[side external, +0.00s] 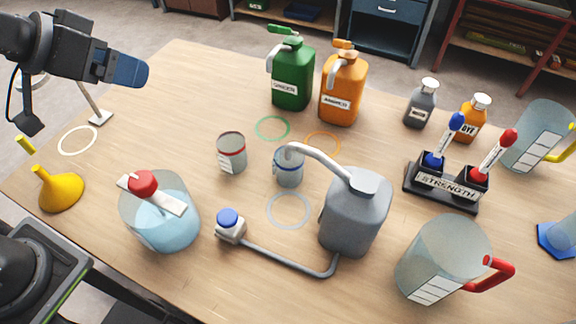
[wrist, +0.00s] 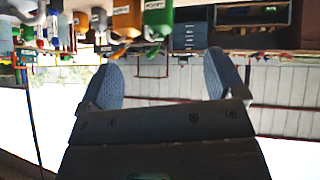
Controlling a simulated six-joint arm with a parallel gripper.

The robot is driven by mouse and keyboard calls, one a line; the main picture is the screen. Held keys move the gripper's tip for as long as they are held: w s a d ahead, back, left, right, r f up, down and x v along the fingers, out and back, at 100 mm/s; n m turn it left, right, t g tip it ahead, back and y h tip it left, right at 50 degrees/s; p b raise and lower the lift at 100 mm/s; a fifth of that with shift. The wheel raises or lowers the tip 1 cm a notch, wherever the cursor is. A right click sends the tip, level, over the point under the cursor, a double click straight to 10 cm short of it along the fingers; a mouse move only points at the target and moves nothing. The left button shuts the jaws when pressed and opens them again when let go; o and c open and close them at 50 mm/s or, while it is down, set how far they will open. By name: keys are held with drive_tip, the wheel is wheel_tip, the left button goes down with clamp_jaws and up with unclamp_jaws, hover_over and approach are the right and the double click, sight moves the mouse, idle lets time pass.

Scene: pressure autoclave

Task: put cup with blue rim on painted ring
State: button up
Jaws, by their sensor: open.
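The cup with a blue rim (side external: 289,169) stands upright on the table at the middle of the side view, its top partly covered by the grey container's spout. Several painted rings mark the table: white (side external: 61,147), green (side external: 258,132), orange (side external: 309,149) and pale grey-blue (side external: 267,212). All look empty. My gripper (side external: 134,70) is at the upper left, raised, well away from the cup. In the wrist view my gripper (wrist: 163,80) has its two blue fingers apart with nothing between them.
A red-rimmed cup (side external: 232,154) stands left of the blue-rimmed one. The grey container (side external: 355,215) is close on its right; green (side external: 291,80) and orange (side external: 342,92) containers stand behind.

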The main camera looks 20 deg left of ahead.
drive_tip(key=w+d+f+m+h, duration=0.1)
drive_tip(key=w+d+f, duration=0.3)
drive_tip(key=w+d, duration=0.15)
drive_tip(key=m+t, duration=0.1)
drive_tip(key=m, duration=0.1)
approach(298, 155)
drive_tip(key=shift+h, duration=0.3)
drive_tip(key=shift+x, duration=3.6)
drive_tip(key=shift+s+a+f, duration=0.1)
drive_tip(key=shift+a+f, duration=0.05)
drive_tip(key=shift+f, duration=0.05)
drive_tip(key=shift+c, duration=0.4)
drive_tip(key=c, duration=1)
drive_tip(key=shift+r, duration=0.1)
